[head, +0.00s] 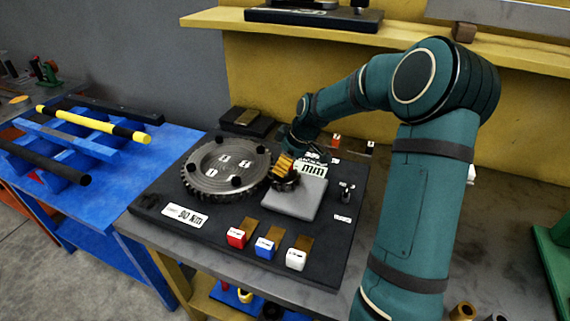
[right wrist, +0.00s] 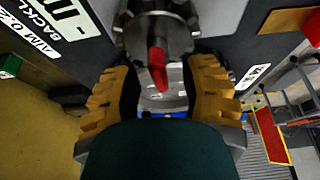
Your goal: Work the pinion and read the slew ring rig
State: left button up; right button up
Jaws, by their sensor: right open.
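The slew ring (head: 218,172), a grey toothed ring with black bolts and small labels, lies on the dark base plate (head: 155,192). The small dark pinion (head: 286,184) sits at its right edge beside a pale grey block (head: 297,203). My right gripper (head: 284,166) is at the pinion and partly covers it. In the right wrist view my gripper (right wrist: 163,68) has its yellow fingers open, one on each side of a red pointer or handle (right wrist: 157,68) under the toothed pinion (right wrist: 157,32). I cannot tell whether the fingers touch it. My left gripper is out of view.
Red (head: 237,238), blue (head: 265,248) and white (head: 296,259) blocks with brass strips stand along the plate's front. A "90 Nm" label (head: 185,215) lies at front left. A blue table (head: 100,190) with rods stands left. A yellow shelf (head: 225,20) is behind.

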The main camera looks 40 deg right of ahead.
jog(key=shift+c, duration=0.4)
grip_shut()
